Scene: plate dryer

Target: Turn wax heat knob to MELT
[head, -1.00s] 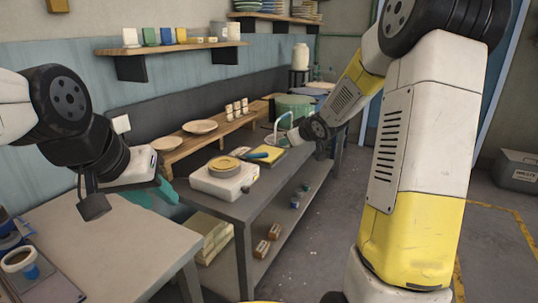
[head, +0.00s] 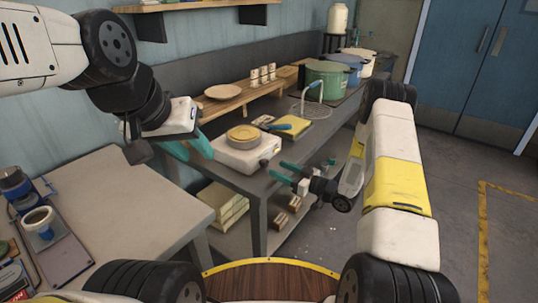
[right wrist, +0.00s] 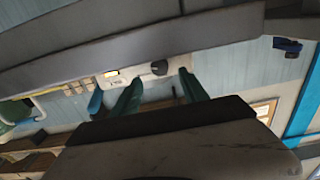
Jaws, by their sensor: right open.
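The wax heater is a white box (head: 236,158) with a round tan pan (head: 243,136) on top, on the grey bench. Its dark knob (head: 264,162) is on the front face. In the right wrist view, the knob (right wrist: 160,67) shows on the white heater front (right wrist: 135,73), beyond and between my fingertips. Its setting is too small to read. My right gripper (head: 282,172) has its teal fingers apart and empty, in front of the heater's knob side; no contact shows. It also shows in the right wrist view (right wrist: 160,90). My left gripper (head: 188,148) is open and empty, left of the heater.
A wooden riser (head: 225,104) with a plate (head: 223,92) stands behind; a green pot (head: 325,82) stands farther right. The near table (head: 130,205) is mostly clear. Floor right is open.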

